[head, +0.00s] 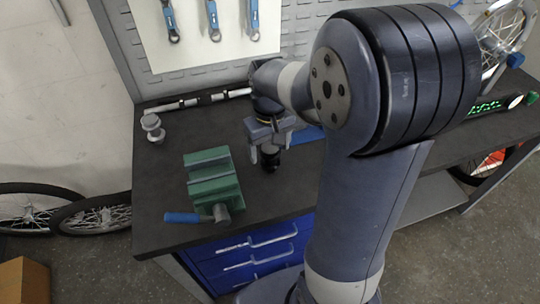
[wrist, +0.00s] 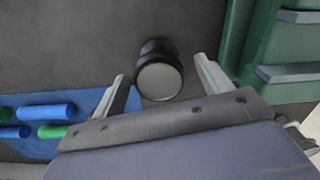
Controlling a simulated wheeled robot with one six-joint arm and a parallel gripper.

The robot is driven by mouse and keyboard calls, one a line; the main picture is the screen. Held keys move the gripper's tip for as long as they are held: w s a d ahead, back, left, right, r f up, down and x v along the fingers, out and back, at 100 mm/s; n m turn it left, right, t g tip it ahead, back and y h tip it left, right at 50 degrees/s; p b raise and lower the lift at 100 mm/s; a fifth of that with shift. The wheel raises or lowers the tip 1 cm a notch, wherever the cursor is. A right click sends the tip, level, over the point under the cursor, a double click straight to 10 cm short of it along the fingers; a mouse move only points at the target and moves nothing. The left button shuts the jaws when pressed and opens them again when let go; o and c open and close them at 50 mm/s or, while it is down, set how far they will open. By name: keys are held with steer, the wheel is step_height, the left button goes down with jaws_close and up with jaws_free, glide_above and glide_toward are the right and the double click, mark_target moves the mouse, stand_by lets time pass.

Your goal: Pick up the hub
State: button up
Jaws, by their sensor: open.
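A pale grey spool-shaped piece with two flanges, which looks like a hub (head: 152,127), stands at the left end of the dark bench in the head view. My gripper (head: 268,152) is well to its right, pointing down at the bench. A short black cylinder (head: 270,163) is below my gripper; in the wrist view the cylinder (wrist: 158,70) shows a pale round end. The open fingers (wrist: 161,72) appear on either side of it, with gaps and no visible contact. The grey spool is not in the wrist view.
A green vise (head: 212,180) with a blue-handled tool (head: 183,217) beside it stands left of my gripper, near the front edge. A blue mat (wrist: 88,105) with blue and green handles lies on the other side. A pegboard (head: 205,75) backs the bench (head: 165,200).

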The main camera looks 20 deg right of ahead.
steer(key=shift+s+f, duration=0.1)
steer(key=shift+f, duration=1.9)
steer(key=shift+c, duration=0.5)
steer(key=c, duration=1.1)
